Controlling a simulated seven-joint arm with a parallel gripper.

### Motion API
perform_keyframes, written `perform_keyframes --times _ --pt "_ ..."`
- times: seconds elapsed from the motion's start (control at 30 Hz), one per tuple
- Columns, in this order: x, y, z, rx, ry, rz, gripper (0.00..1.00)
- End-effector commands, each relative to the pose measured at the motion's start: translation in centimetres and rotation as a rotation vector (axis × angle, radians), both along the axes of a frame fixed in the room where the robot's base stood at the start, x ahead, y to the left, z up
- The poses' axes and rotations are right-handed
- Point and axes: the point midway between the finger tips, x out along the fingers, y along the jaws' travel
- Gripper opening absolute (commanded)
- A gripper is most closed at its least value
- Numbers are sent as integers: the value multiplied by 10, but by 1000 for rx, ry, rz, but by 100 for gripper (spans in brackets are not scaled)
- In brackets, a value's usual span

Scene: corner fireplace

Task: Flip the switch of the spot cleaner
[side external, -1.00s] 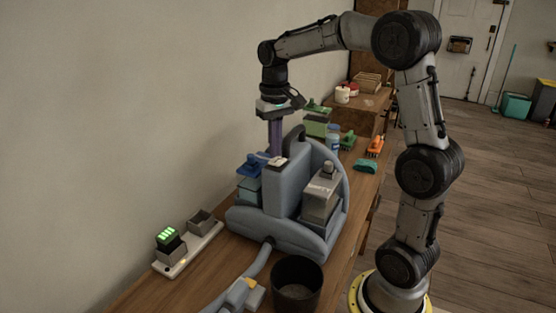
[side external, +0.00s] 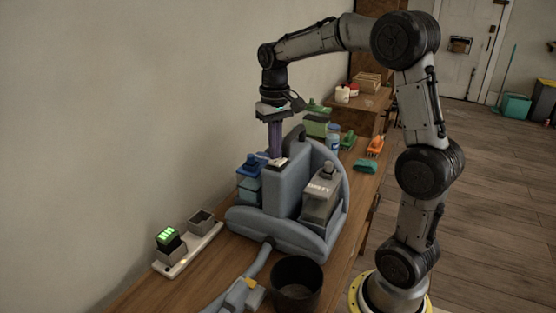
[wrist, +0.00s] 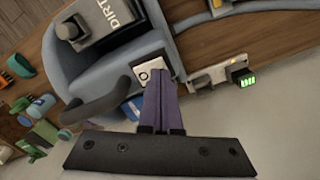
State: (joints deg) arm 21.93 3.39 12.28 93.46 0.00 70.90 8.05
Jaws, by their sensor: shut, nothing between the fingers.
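The spot cleaner (side external: 283,190) is a blue-grey machine standing on the wooden bench. Its switch sits in a small pale plate (side external: 279,162) on top of the body. In the wrist view the switch plate (wrist: 151,71) shows a dark round mark. My gripper (side external: 276,156) points straight down, its purple fingers shut and empty. The fingertips are at the switch plate; in the wrist view the gripper (wrist: 157,90) covers its lower edge. I cannot tell whether they touch it or which way the switch is set.
A grey "DIRTY" tank (side external: 321,198) and a blue tank (side external: 250,182) flank the body. The dark handle (wrist: 100,102) rises close to my fingers. A charger (side external: 187,250), a dark bin (side external: 296,284) and a hose lie in front. Bottles and brushes stand behind.

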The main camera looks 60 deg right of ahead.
Motion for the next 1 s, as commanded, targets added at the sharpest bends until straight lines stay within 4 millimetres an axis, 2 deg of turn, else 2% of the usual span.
perform_keyframes --times 1.0 --pt "0 0 -14 0 0 0 0"
